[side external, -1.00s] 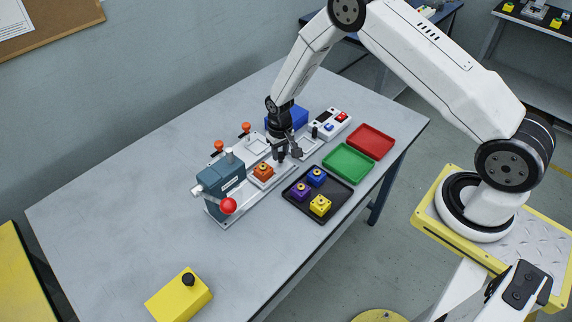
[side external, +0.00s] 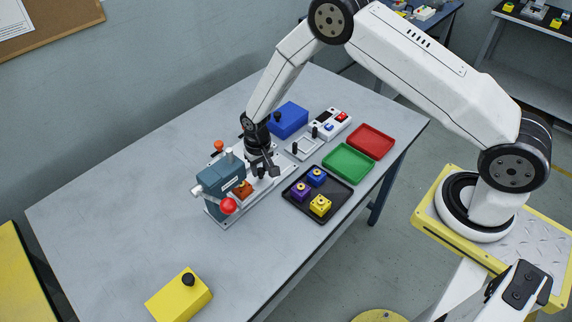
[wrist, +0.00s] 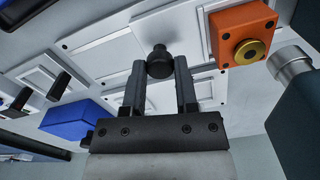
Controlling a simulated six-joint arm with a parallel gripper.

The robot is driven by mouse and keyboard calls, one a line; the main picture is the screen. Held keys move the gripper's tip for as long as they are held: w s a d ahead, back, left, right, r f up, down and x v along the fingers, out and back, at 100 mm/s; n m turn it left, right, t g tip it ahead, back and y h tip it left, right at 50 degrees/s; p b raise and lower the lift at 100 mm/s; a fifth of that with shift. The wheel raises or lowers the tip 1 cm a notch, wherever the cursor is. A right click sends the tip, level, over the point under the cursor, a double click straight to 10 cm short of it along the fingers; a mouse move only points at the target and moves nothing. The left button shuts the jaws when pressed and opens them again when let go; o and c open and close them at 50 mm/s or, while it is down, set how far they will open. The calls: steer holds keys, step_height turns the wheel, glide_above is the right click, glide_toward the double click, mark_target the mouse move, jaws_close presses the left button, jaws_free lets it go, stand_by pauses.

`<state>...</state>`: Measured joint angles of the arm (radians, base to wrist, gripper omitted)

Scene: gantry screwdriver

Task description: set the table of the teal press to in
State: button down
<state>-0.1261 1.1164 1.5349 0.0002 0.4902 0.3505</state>
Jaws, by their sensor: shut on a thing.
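The teal press (side external: 218,183) stands on a light base plate, with a red ball (side external: 229,206) at its front. Its sliding table carries an orange block (side external: 242,188) with a brass centre, now close to the press head. In the wrist view the orange block (wrist: 243,32) sits on the pale table plate (wrist: 189,35), next to the dark teal press body (wrist: 292,95). My gripper (side external: 259,172) is over the table, just right of the block. In the wrist view its fingers (wrist: 160,78) are shut on the table's black knob (wrist: 160,62).
A black tray (side external: 313,214) with purple, blue and yellow blocks lies in front. Green (side external: 349,162) and red (side external: 371,141) trays and a white control box (side external: 330,123) are to the right. A blue box (side external: 288,120) stands behind.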

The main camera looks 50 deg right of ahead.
mark_target(255, 182)
steer(key=shift+a, duration=1.15)
steer(key=shift+c, duration=1.9)
jaws_free()
steer(key=shift+r, duration=0.1)
steer(key=shift+r, duration=0.15)
step_height(255, 182, up, 7)
steer(key=shift+r, duration=0.15)
